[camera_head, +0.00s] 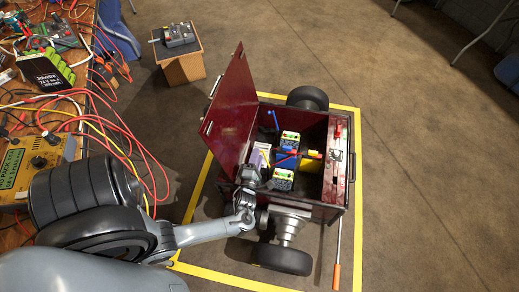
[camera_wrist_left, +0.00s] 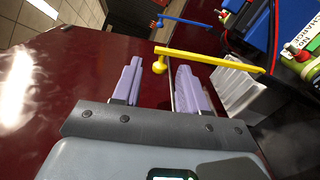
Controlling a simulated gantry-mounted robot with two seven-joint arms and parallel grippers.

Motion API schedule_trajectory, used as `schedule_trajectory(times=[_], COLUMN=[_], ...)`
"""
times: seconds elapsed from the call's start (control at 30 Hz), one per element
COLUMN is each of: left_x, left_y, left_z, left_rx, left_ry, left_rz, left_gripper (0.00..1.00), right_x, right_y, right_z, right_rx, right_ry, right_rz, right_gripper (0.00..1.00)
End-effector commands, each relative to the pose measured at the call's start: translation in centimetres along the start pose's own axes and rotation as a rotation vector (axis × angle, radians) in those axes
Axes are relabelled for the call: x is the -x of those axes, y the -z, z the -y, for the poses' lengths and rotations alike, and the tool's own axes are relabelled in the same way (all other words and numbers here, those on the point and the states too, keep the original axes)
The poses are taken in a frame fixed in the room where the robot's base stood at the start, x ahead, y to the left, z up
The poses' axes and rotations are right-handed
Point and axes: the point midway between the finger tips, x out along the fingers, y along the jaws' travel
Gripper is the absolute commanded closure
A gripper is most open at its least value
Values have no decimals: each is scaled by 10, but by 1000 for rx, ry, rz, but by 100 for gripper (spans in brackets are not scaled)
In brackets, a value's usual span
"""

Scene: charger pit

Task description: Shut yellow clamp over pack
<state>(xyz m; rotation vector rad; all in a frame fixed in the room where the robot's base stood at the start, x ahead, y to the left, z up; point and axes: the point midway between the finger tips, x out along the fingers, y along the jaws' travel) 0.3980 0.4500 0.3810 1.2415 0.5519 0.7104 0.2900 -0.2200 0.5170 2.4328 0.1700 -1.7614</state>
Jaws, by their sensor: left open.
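The yellow clamp is a thin bar with a round knob and stands raised in the left wrist view (camera_wrist_left: 210,57). Its far end reaches toward a pack (camera_wrist_left: 308,62) at the right, with a white and green label. In the head view, two packs with pale tops (camera_head: 289,139) (camera_head: 283,179) sit in the dark red box (camera_head: 325,208). My left gripper (camera_wrist_left: 158,84) is open, with its two purple fingers apart. The knob appears just beyond and between the fingertips; I cannot tell whether they touch. My right gripper is out of view.
The box's lid (camera_head: 232,100) stands open on the left, close to my left gripper. A blue clamp bar (camera_wrist_left: 188,21) is raised farther back. The floor at right is clear.

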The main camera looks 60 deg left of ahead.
Motion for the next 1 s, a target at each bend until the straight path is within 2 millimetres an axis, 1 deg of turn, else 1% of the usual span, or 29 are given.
schedule_trajectory(times=[0.03, 0.1, 0.2, 0.33, 0.5, 0.77, 0.8, 0.87, 1.0], left_x=[-9, -20, -33, -45, -51, -52, -52, -52, -52], left_y=[0, 0, 1, 0, 0, 0, 0, 0, 0], left_z=[3, 2, 2, 2, 1, 1, 1, 1, 1], left_rx=[-2, -2, -3, -1, -1, -1, -1, -1, -1], left_ry=[-3, -3, -2, 0, 2, 2, 2, 2, 2], left_rz=[3, 3, 2, 1, 0, 0, 0, 0, 0], left_gripper=[57, 57, 57, 57, 57, 57, 60, 70, 91], right_x=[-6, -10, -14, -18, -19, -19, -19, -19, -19], right_y=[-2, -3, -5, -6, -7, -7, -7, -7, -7], right_z=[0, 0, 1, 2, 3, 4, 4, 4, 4], right_rx=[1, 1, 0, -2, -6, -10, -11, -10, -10], right_ry=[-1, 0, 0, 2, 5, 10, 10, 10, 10], right_rz=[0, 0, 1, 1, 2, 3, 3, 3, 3], right_gripper=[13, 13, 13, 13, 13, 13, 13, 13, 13])
